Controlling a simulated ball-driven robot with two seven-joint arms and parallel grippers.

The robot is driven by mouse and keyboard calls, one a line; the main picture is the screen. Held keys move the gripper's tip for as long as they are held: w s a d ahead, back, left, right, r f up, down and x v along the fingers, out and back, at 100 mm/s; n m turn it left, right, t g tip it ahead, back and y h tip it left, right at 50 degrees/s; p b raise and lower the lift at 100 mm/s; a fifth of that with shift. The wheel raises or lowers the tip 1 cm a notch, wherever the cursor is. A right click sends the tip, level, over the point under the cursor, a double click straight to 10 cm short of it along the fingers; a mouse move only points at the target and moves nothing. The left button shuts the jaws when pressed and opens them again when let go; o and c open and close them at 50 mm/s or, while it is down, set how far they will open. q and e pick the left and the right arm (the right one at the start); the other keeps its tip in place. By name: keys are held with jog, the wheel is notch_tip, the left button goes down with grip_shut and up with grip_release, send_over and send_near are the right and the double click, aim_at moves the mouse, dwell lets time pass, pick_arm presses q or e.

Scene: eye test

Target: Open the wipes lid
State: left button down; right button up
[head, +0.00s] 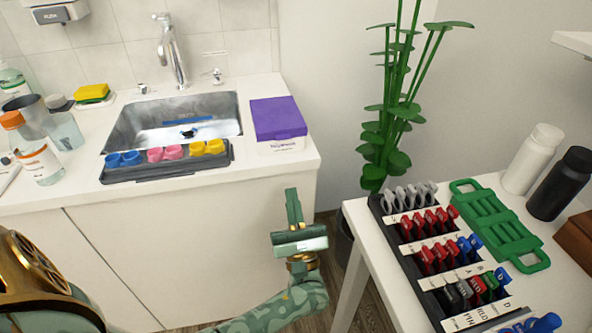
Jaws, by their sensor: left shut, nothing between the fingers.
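The wipes box (279,147) stands on the sink counter, right of the basin and near the counter's right end. It is white with printed text on the front, and its purple lid (278,118) is down on top. My left gripper (293,197) is in front of the counter, below and apart from the box, with its fingers pointing up. It is shut and empty. My right gripper is not in the head view.
A dark tray (168,172) with blue, pink and yellow pieces lies before the sink (205,108). Bottles (40,160) stand at the left. At right, a white table (385,262) holds a rack, a green tray (500,222) and two bottles. A plant (388,130) stands behind.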

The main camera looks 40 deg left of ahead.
pick_arm(q)
send_near(283, 136)
jog(key=x, duration=0.5)
jog(key=shift+w+a+f+p, duration=0.25)
jog(key=shift+p, duration=0.1)
jog(key=shift+w+a+r, duration=0.2)
jog(key=shift+a+r, duration=0.05)
jog(key=shift+r, duration=0.05)
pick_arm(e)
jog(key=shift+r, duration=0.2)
